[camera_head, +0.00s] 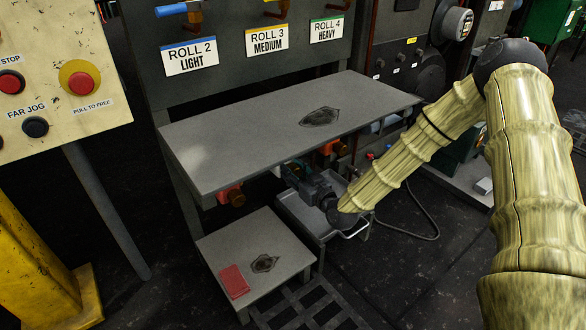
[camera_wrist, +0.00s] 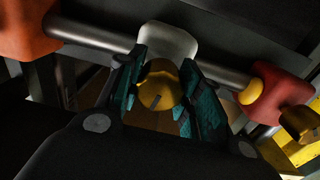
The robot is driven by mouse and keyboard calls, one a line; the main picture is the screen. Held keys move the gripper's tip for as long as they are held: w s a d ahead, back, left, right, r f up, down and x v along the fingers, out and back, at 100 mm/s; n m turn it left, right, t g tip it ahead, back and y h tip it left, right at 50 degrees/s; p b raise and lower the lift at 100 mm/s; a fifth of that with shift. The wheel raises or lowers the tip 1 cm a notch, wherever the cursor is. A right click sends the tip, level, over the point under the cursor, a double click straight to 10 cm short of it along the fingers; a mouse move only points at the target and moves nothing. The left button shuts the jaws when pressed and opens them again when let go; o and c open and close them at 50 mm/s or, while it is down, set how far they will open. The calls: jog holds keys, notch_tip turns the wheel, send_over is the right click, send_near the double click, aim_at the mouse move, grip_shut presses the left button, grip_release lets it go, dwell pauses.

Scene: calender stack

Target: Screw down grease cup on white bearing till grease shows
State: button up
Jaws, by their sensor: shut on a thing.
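The white bearing (camera_wrist: 168,42) sits on a steel shaft, at the top middle of the wrist view. A brass grease cup (camera_wrist: 158,88) is just below it, between the teal finger pads. My gripper (camera_wrist: 163,62) is shut on this cup, one finger on each side. In the head view my gripper (camera_head: 300,172) reaches in under the grey shelf, and the cup there is hidden. No grease can be made out; the joint between cup and bearing is partly covered and dim.
An orange bearing (camera_wrist: 28,28) and a red bearing (camera_wrist: 275,98) with brass fittings flank the white one on the shaft (camera_wrist: 100,36). The grey shelf (camera_head: 250,125) lies above my gripper. A lower plate (camera_head: 225,247) with a red cloth (camera_head: 233,281) and a metal tray (camera_head: 300,212) are below.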

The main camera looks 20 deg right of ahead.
jog(key=m+p, duration=0.2)
jog(key=m, duration=0.1)
jog(key=shift+d+r+m+p, duration=0.1)
jog(key=shift+m+p, duration=0.2)
jog(key=shift+m, duration=0.1)
jog(key=shift+m+p, duration=0.5)
jog(key=shift+m, duration=0.6)
jog(key=o, duration=1)
jog(key=shift+o, duration=0.2)
jog(key=v, duration=1.2)
